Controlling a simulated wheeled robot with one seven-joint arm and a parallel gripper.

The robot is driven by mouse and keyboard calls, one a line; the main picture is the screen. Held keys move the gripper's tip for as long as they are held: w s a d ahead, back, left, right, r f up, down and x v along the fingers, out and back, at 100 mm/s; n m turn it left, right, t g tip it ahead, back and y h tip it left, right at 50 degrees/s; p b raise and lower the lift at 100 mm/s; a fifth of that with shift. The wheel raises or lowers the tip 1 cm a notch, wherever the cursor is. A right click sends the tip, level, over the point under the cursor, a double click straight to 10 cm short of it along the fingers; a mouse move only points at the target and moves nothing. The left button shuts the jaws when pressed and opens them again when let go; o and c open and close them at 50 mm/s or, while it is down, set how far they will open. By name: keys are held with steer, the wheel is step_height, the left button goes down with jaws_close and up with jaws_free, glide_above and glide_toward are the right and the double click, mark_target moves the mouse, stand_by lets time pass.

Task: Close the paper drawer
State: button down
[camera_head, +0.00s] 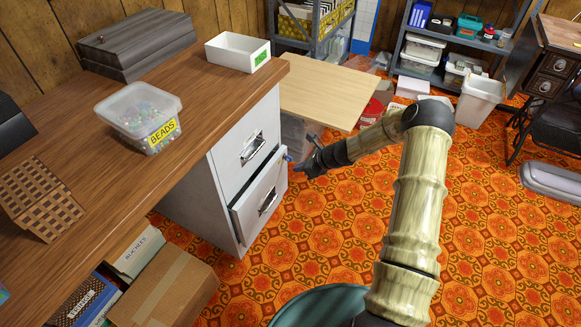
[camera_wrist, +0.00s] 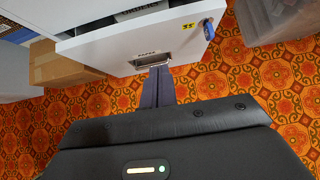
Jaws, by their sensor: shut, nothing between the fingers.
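The paper drawer (camera_head: 252,212) is the lower drawer of the white filing cabinet (camera_head: 195,195) and stands partly open, its front out from the cabinet face. In the wrist view its white front (camera_wrist: 115,52) carries a PAPER label, a metal pull handle and a yellow 35 tag, and dark contents show behind it. A blue key or tag (camera_wrist: 208,29) hangs at its corner. My gripper (camera_head: 298,166) is shut and empty in front of the drawer. In the wrist view its fingers (camera_wrist: 158,72) overlap the lower edge of the handle; I cannot tell if they touch.
The upper drawer (camera_head: 246,142) looks closed. A wooden desk top (camera_head: 60,120) covers the cabinet. Cardboard boxes (camera_head: 168,290) stand on the floor left of it. A light wooden board (camera_head: 325,92) lies behind my arm. The orange patterned floor (camera_head: 320,235) before the drawer is clear.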

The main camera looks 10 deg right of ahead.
steer(key=v, duration=0.3)
steer(key=c, duration=1.9)
jaws_free()
steer(key=shift+o, duration=0.5)
steer(key=shift+s+a+r, duration=0.15)
steer(key=s+r+n+g+h, duration=0.1)
steer(key=s+r+n+h, duration=0.2)
steer(key=s+r+n, duration=0.7)
steer(key=s+d+r+n+g+h, duration=0.1)
steer(key=s+r+n+h, duration=0.3)
steer(key=s+r+n, duration=0.6)
steer(key=s+n, duration=0.5)
steer(key=s, duration=0.4)
steer(key=shift+r+g, duration=0.3)
